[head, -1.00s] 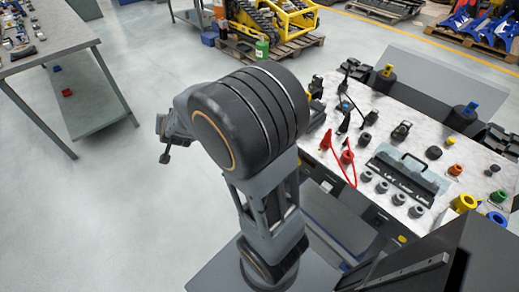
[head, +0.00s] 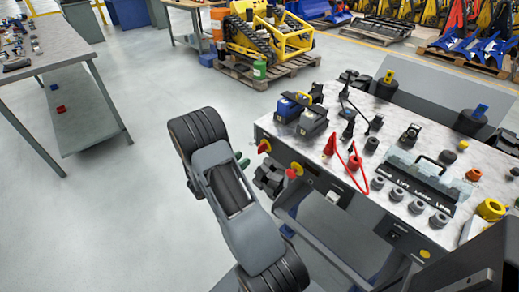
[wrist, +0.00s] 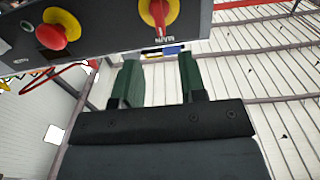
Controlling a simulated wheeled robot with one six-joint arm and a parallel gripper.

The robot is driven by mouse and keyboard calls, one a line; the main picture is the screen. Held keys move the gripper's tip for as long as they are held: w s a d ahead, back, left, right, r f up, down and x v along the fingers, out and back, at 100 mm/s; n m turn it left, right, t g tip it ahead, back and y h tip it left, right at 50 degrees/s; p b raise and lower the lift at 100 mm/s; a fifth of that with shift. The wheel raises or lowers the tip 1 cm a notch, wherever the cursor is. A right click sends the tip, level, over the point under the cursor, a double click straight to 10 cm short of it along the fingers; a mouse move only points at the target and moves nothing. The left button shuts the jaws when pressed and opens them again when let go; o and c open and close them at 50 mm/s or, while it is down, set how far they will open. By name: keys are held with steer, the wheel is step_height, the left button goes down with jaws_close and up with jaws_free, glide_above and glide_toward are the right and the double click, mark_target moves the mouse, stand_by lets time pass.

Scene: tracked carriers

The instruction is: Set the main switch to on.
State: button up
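The main switch (wrist: 158,12) is a red handle on a yellow disc, at the top of the wrist view beside a "MAIN" label; the picture's edge cuts it off. Its handle lies along the picture's vertical. In the head view the switch (head: 265,146) is on the bench's front panel, at the left end. My gripper (wrist: 158,60) is open and empty, its two dark green fingers apart. The fingers point toward the panel, with the switch ahead of the gap and apparently apart from them. In the head view my arm mostly hides the gripper.
A red mushroom button (wrist: 55,33) on yellow sits beside the switch; it also shows in the head view (head: 294,171). The benchtop (head: 330,135) holds several parts. Clear floor (head: 110,200) lies left of my arm.

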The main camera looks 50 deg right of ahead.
mark_target(260, 148)
steer(key=d, duration=0.9)
steer(key=shift+s+d, duration=0.25)
steer(key=shift+s, duration=0.1)
jaws_close()
